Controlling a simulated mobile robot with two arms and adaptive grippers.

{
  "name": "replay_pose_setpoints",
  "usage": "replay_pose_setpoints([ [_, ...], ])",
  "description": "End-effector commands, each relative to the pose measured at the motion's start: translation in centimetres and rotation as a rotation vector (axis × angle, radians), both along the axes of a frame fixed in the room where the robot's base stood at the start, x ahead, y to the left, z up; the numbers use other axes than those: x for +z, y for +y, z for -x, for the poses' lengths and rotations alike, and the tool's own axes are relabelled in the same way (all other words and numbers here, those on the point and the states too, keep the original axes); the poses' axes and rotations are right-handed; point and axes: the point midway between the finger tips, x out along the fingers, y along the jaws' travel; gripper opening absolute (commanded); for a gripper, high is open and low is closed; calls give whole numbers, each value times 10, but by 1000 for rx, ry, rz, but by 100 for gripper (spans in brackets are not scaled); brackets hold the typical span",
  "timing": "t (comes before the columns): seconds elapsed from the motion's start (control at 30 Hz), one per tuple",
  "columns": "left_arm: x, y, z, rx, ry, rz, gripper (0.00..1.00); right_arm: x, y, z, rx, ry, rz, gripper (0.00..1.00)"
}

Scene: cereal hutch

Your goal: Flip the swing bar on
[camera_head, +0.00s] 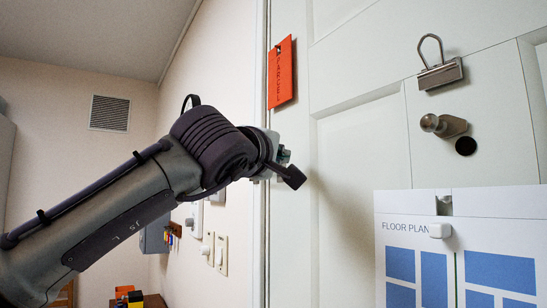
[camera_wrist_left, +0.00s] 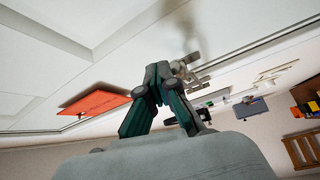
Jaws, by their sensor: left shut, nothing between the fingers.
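My left gripper (camera_head: 291,174) is at the edge of the white door in the head view, mostly hidden behind my own wrist. In the left wrist view its dark teal fingers (camera_wrist_left: 158,74) are closed together with nothing between them. A small pale metal fitting (camera_wrist_left: 190,72), which looks like the swing bar, is close beside the fingertips on the right. I cannot tell whether they touch, nor which way the bar is turned. In the head view my arm hides most of that fitting. My right gripper is in neither view.
On the white door (camera_head: 345,165) are a round knob (camera_head: 443,125), a binder clip (camera_head: 440,73) and a floor plan sheet (camera_head: 460,265). An orange parcel tag (camera_head: 281,72) hangs above my gripper. Light switches (camera_head: 221,254) are on the wall at left.

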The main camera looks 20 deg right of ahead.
Motion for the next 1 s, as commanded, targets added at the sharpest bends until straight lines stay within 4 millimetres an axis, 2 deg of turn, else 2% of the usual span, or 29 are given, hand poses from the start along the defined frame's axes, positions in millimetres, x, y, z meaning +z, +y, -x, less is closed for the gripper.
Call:
replay_pose_setpoints([
  [0.03,-6,-4,0,-6,8,-7,0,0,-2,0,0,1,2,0],
  [0.27,-8,-4,0,-6,11,-9,0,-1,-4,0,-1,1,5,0],
  [0.43,-8,6,8,-5,9,-9,0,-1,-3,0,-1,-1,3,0],
  [1.0,-10,76,84,-2,-2,3,0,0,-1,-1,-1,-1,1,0],
])
